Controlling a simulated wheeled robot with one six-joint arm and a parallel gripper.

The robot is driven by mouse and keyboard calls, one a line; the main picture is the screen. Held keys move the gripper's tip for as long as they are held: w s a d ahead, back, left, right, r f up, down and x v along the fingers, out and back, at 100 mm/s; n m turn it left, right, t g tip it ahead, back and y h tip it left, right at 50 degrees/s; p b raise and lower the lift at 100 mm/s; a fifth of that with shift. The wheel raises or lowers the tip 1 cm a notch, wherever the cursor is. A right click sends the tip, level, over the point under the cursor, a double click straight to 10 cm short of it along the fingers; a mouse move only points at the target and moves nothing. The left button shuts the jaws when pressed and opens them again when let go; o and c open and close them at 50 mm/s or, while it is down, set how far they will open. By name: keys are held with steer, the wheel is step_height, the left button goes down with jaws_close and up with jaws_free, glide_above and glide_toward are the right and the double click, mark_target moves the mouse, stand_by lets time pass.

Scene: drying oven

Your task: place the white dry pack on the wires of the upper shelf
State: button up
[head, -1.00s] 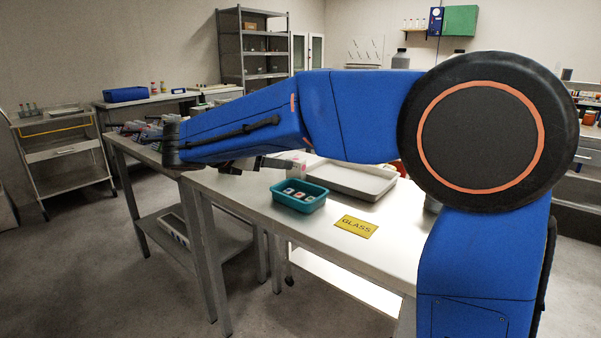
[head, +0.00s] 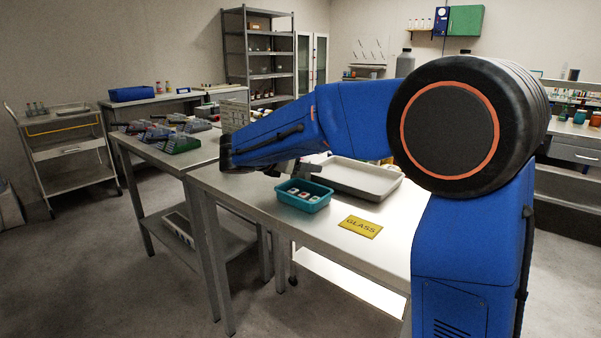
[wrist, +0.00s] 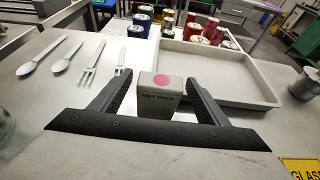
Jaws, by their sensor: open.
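The white dry pack (wrist: 160,97) stands upright on the table in the wrist view, with a pink dot on top and the words DRY PACK on its front. My gripper (wrist: 157,88) is open, with one finger on each side of the pack. I cannot tell whether the fingers touch it. In the head view my gripper (head: 290,168) is low over the table behind the teal basket, mostly hidden by my arm. The oven's upper shelf is not visible in these frames.
A shallow grey tray (wrist: 215,72) lies just behind the pack to the right. White cutlery (wrist: 90,65) lies to the left. A teal basket (head: 304,203) with small items and a yellow GLASS sign (head: 360,227) are on the table.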

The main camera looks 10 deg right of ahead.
steer(key=x, duration=0.3)
steer(key=shift+w+d+f, duration=0.1)
steer(key=shift+w+d, duration=0.05)
steer(key=shift+w, duration=0.05)
steer(key=shift+c, duration=0.6)
steer(key=c, duration=1.2)
steer(key=shift+o, duration=0.2)
step_height(320, 180, up, 10)
